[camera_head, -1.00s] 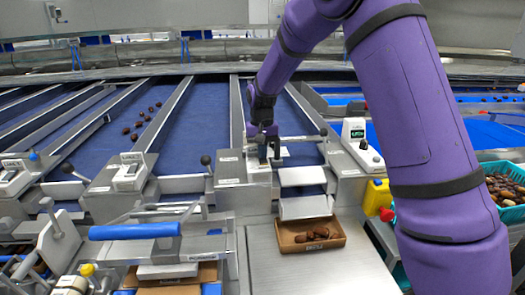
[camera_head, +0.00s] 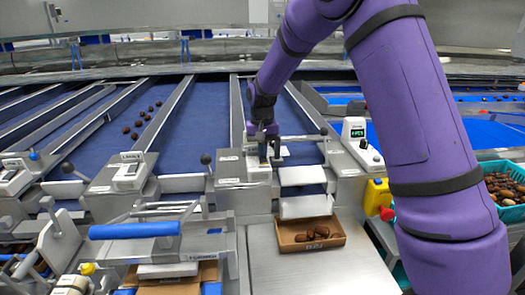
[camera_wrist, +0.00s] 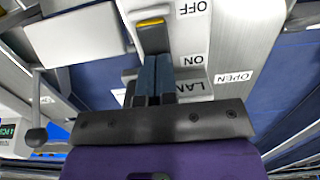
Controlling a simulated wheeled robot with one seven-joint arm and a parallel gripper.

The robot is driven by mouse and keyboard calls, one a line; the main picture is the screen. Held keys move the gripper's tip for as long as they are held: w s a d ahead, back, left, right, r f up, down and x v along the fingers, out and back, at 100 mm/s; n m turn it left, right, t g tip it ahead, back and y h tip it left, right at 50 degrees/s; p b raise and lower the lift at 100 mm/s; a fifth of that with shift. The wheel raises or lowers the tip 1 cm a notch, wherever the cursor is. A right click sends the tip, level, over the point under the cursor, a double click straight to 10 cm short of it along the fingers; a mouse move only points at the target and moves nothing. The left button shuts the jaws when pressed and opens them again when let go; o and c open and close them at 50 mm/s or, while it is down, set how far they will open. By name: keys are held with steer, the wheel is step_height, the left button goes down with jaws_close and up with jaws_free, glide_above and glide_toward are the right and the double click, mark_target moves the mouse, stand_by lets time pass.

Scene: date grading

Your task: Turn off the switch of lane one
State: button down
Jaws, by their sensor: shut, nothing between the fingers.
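The lane switch box (camera_head: 258,172) is a pale housing at the front of the middle lane. In the wrist view its black switch (camera_wrist: 152,38) has a yellow end beside the OFF label (camera_wrist: 194,8). The ON label (camera_wrist: 193,60) is nearer my gripper, and a label starting "LAN" is partly covered, so its number is hidden. My gripper (camera_wrist: 156,62) is shut and empty, its tips right at the ON-side end of the switch; I cannot tell if they touch. In the head view my gripper (camera_head: 270,160) is over the box.
A lever with a dark knob (camera_head: 323,131) and a display unit (camera_head: 354,130) stand to the right. A brown tray of dates (camera_head: 280,245) lies in front below. A blue-handled press (camera_head: 135,231) is front left. Another switch box (camera_head: 130,172) sits on the left lane.

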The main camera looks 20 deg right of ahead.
steer(key=shift+s+f, duration=0.5)
steer(key=shift+s, duration=0.05)
steer(key=shift+s+a, duration=0.15)
steer(key=shift+s, duration=0.05)
steer(key=shift+r, duration=0.1)
step_height(320, 180, up, 15)
steer(key=w, duration=0.2)
steer(key=shift+d, duration=0.25)
steer(key=shift+s, duration=0.1)
